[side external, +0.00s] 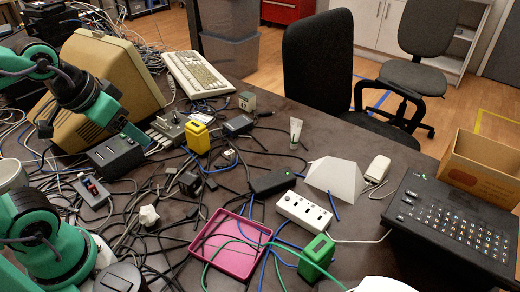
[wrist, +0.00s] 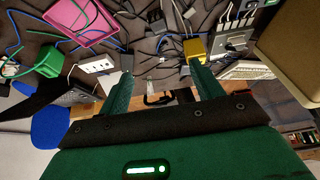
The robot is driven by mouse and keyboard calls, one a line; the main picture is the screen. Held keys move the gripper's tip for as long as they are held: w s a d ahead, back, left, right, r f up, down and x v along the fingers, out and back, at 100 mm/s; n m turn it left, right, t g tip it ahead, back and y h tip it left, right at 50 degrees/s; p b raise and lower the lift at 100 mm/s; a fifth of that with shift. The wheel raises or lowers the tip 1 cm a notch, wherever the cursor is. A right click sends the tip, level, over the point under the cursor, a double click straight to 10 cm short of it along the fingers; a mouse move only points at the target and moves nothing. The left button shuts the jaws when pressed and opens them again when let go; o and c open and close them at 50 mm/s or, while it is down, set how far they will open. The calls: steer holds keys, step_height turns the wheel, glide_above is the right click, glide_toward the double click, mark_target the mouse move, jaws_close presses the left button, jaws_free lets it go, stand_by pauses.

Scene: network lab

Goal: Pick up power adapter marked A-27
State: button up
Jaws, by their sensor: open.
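I cannot read a mark A-27 on any adapter in either view. A yellow block-shaped adapter (side external: 197,138) stands among cables left of centre on the table. It also shows in the wrist view (wrist: 194,47), just beyond the tip of the right finger. A green block-shaped adapter (side external: 317,257) stands at the front, right of the pink tray, and at the left in the wrist view (wrist: 48,62). A small black adapter (side external: 189,183) lies in the cables. My gripper (wrist: 161,70) is open, with nothing between its fingers. In the side view it is at upper left, above the table.
Tangled cables cover the table's left and middle. A pink tray (side external: 232,244), white power strip (side external: 305,211), black brick (side external: 273,182), white wedge (side external: 336,178) and black keypad device (side external: 455,222) stand around. A beige monitor (side external: 115,75) is close to my arm.

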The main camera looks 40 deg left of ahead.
steer(key=shift+w, duration=0.1)
steer(key=n+g, duration=0.2)
steer(key=g, duration=0.3)
glide_above(190, 177)
step_height(190, 177, down, 15)
steer(key=shift+f, duration=0.1)
steer(key=shift+f+g, duration=0.3)
steer(key=shift+f, duration=0.15)
steer(key=shift+f, duration=0.15)
steer(key=shift+f, duration=1.15)
steer(key=shift+f, duration=0.1)
